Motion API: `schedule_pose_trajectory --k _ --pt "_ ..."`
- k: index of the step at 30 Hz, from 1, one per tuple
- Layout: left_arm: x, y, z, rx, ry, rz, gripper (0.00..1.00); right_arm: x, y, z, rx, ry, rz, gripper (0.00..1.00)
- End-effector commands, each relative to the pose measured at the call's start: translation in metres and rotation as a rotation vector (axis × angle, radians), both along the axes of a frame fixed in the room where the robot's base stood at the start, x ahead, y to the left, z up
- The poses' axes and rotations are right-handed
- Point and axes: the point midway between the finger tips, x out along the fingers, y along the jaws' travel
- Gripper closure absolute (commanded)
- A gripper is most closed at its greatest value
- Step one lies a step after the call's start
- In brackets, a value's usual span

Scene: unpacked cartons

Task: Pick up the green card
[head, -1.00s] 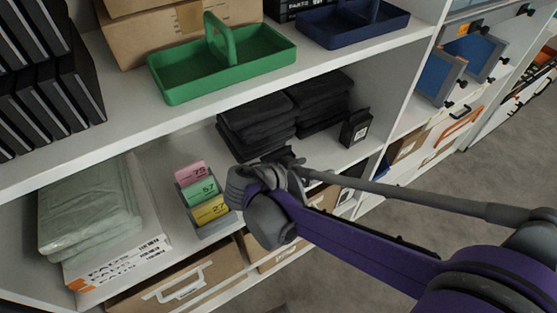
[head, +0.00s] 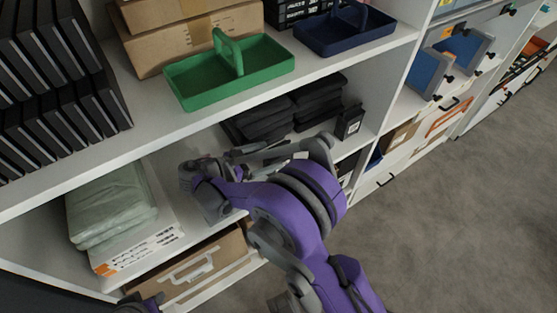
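The green card is hidden in the head view. My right arm now covers the spot on the lower shelf (head: 158,160) where the grey card holder stood, so the holder and its pink and yellow cards are hidden too. My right gripper end (head: 207,185) is over that spot, just right of the wrapped green-grey pads. Its fingertips cannot be made out, so I cannot tell whether it is open or holds a card. My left gripper is not in view; a small purple and grey part of my body shows at the bottom left edge.
A green tray (head: 196,90) and a blue tray (head: 330,40) stand on the upper shelf. Wrapped pads (head: 108,210), folded black cloths (head: 262,118) and a small black box (head: 349,122) are on the lower shelf. A carton (head: 205,262) is below. Grey floor is clear at right.

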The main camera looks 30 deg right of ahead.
Motion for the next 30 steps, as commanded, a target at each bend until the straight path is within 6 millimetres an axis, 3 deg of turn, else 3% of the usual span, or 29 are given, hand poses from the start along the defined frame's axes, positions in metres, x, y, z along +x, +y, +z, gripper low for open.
schedule_pose_trajectory --k 9,16,30 --pt "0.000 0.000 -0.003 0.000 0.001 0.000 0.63 0.003 -0.041 -0.012 -0.001 0.001 -0.002 0.01" --pt "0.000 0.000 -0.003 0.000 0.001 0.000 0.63 0.004 -0.043 -0.013 0.000 -0.001 0.002 0.01" --pt "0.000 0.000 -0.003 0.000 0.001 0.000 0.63 0.003 -0.043 -0.013 0.000 0.000 0.001 0.84"
